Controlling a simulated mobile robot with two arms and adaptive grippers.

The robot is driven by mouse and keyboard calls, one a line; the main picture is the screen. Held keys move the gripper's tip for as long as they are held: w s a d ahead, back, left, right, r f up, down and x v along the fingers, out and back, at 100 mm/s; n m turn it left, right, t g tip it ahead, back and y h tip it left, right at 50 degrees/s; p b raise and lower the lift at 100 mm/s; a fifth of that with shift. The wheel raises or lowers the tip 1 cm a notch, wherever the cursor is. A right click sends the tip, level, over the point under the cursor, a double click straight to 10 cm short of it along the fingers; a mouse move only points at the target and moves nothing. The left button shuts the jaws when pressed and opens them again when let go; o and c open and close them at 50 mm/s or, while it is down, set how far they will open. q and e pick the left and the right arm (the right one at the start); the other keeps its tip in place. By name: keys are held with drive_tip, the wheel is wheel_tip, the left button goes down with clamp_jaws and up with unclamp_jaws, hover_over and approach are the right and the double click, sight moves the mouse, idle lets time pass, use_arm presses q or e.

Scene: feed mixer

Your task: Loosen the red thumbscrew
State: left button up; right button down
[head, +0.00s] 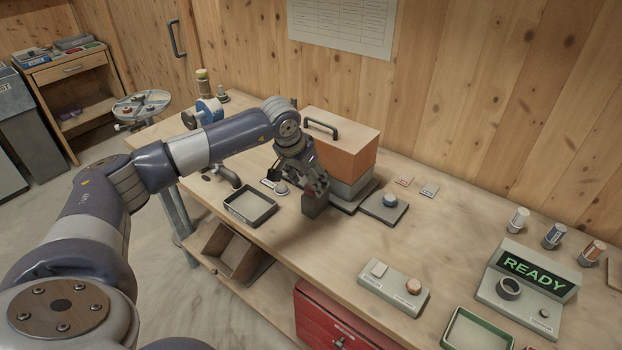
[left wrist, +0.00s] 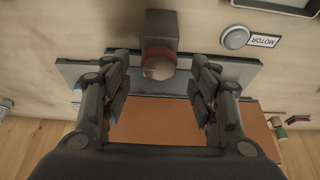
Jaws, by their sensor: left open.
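The red thumbscrew (left wrist: 158,63) shows in the left wrist view as a round reddish knob on the side of a dark block (left wrist: 160,28). In the head view the block (head: 315,208) stands at the front of the orange-and-grey mixer box (head: 345,150), and my gripper hides the knob. My left gripper (head: 314,180) is at the block. In the left wrist view its two fingers (left wrist: 160,88) are open, one on each side of the knob, with a gap to it on both sides. My right gripper is in neither view.
A black tray (head: 250,206) lies left of the block. A MOTOR label (left wrist: 263,40) sits beside a round grey button (left wrist: 235,37). A READY display (head: 535,270) stands at the right.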

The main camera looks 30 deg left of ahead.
use_arm(q)
drive_tip(key=shift+x, duration=1)
drive_tip(key=shift+c, duration=0.2)
drive_tip(key=c, duration=1)
